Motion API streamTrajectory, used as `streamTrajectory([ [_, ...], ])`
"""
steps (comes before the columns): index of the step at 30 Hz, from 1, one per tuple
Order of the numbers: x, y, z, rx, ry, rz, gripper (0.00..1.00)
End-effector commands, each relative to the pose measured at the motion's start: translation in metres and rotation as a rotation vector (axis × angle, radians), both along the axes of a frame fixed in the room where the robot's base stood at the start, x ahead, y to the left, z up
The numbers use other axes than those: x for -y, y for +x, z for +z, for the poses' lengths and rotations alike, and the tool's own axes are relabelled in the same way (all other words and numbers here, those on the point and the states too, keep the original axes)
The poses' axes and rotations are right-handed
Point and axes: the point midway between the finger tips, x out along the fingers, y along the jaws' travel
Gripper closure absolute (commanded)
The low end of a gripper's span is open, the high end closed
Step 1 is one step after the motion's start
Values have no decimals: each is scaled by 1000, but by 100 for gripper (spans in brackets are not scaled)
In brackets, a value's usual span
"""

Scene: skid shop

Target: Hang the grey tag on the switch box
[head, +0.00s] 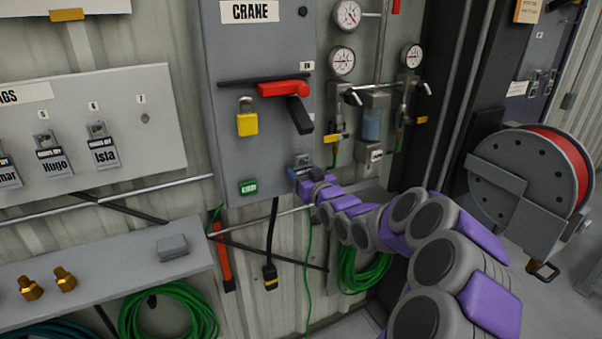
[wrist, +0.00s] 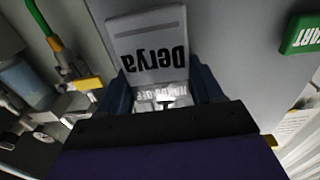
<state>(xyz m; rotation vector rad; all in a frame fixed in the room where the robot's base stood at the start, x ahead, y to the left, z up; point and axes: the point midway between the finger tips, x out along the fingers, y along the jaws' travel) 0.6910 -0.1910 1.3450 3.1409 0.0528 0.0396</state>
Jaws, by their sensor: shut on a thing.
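The grey switch box (head: 262,160) marked CRANE hangs on the wall, with a red and black handle (head: 285,90) and a yellow padlock (head: 247,118) on its front. My gripper (head: 300,168) is by the lower right part of the box, below the handle. In the wrist view, my gripper (wrist: 163,98) is shut on a light grey tag (wrist: 148,48) reading "Derya", seen upside down. The tag's narrower end is between the fingers. In the head view the tag is too small to make out clearly.
A board on the left (head: 85,140) carries several name tags on hooks. A shelf (head: 110,280) below it holds brass fittings and a grey block (head: 172,247). Gauges and pipes (head: 375,90) stand right of the box. A red hose reel (head: 530,175) is at far right.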

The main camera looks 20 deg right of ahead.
Motion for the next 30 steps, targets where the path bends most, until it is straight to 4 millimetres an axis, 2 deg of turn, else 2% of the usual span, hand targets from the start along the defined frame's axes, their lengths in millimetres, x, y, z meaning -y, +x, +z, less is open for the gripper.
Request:
streamTrajectory([
  [3, 0, 0, 0, 0, 0, 0, 55],
  [4, 0, 0, 0, 0, 0, 0, 33],
  [13, -2, 0, 1, 0, -1, 1, 5],
  [23, 1, -3, 0, 0, 1, -1, 5],
  [26, 1, -12, 1, 1, 1, -1, 5],
  [30, 1, -33, -1, -1, 1, -2, 5],
])
